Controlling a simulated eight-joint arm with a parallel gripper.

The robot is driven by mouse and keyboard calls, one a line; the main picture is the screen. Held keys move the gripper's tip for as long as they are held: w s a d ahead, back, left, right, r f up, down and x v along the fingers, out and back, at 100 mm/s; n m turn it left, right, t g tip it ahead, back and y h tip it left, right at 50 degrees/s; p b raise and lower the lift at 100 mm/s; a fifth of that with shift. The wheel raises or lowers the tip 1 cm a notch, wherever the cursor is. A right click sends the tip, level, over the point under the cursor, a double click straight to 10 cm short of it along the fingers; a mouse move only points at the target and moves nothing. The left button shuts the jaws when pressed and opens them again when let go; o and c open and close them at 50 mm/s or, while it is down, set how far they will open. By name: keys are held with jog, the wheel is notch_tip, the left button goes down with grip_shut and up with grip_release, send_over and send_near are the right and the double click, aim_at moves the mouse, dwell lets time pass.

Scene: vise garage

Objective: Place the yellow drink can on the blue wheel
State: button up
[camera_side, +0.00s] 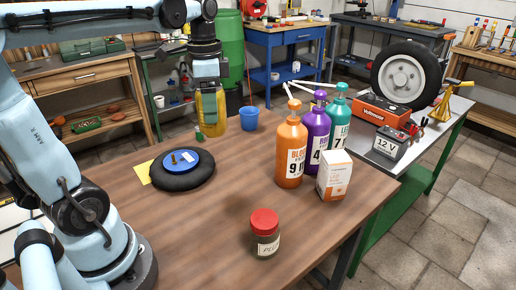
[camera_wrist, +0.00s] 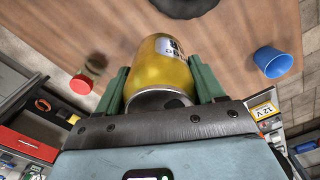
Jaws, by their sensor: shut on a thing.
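The yellow drink can (camera_side: 211,112) is held upright by my gripper (camera_side: 208,86), above the table towards its back edge. In the wrist view the can (camera_wrist: 162,75) sits between the two green fingers of my gripper (camera_wrist: 160,92). The blue wheel (camera_side: 192,160) lies flat in a black tyre (camera_side: 182,180) on the table, in front and left of the can in the side view. Small dark and pale details show on the blue face. In the wrist view only the tyre's edge (camera_wrist: 186,8) shows; the blue face is out of frame.
A blue cup (camera_side: 249,119) stands right of the can. Orange (camera_side: 290,150), purple (camera_side: 317,128) and teal (camera_side: 338,118) bottles and a white-orange box (camera_side: 334,175) stand farther right. A red-lidded jar (camera_side: 265,235) is in front. The table between wheel and jar is clear.

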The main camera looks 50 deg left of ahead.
jog(key=shift+s+d, duration=0.15)
jog(key=shift+s, duration=0.2)
jog(key=shift+s+f, duration=0.15)
jog(key=shift+s+a+f, duration=0.25)
jog(key=shift+a+f, duration=1.55)
jog(key=shift+a, duration=0.1)
jog(key=shift+s+a+f, duration=0.25)
jog(key=shift+a+f, duration=1.55)
jog(key=shift+a, duration=0.1)
jog(key=shift+s+a+f, duration=0.25)
jog(key=shift+a+f, duration=1.55)
jog(key=shift+a, duration=0.1)
jog(key=shift+f, duration=0.2)
jog(key=o, duration=1.1)
jog(key=shift+r, duration=0.1)
